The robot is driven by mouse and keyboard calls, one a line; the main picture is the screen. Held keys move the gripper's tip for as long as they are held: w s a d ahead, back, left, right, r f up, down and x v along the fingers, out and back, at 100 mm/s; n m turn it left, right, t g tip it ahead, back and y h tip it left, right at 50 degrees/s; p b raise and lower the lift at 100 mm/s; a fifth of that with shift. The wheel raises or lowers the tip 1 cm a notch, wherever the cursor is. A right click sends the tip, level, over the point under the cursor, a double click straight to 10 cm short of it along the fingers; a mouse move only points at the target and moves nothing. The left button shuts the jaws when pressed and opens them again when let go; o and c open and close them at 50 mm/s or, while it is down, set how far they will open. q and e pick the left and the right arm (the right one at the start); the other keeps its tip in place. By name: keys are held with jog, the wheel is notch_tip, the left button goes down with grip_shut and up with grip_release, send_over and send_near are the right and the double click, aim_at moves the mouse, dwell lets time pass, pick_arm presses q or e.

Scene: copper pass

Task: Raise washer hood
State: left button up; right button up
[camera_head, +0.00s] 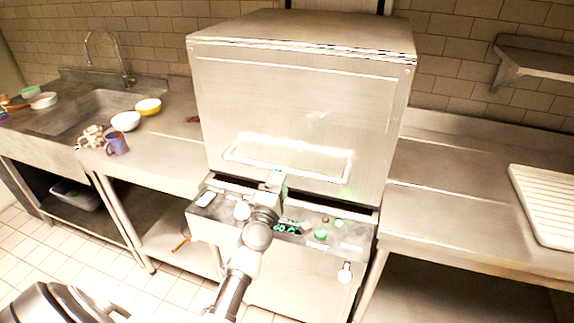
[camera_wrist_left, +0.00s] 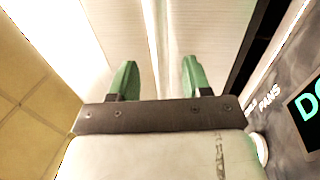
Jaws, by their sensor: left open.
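The washer hood (camera_head: 300,105) is a large steel box on the washer base, with a long bar handle (camera_head: 245,161) low on its front face. A narrow dark gap shows between the hood's lower edge and the base. My left gripper (camera_head: 277,178) is at the front of the hood, near the middle of the handle. In the left wrist view its two green fingers (camera_wrist_left: 158,78) are apart. A bright strip (camera_wrist_left: 151,35) runs between them; I cannot tell if it is the handle. My right gripper is not in view.
The control panel (camera_head: 320,235) with a green display and buttons is under my left gripper. On the left are a sink (camera_head: 85,112), bowls (camera_head: 126,121) and a purple mug (camera_head: 117,144). On the right are a counter (camera_head: 440,215), a white rack (camera_head: 545,200) and a wall shelf (camera_head: 540,62).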

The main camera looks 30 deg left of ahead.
pick_arm(q)
jog(key=x, duration=0.6)
jog(key=shift+w, duration=0.3)
grip_shut()
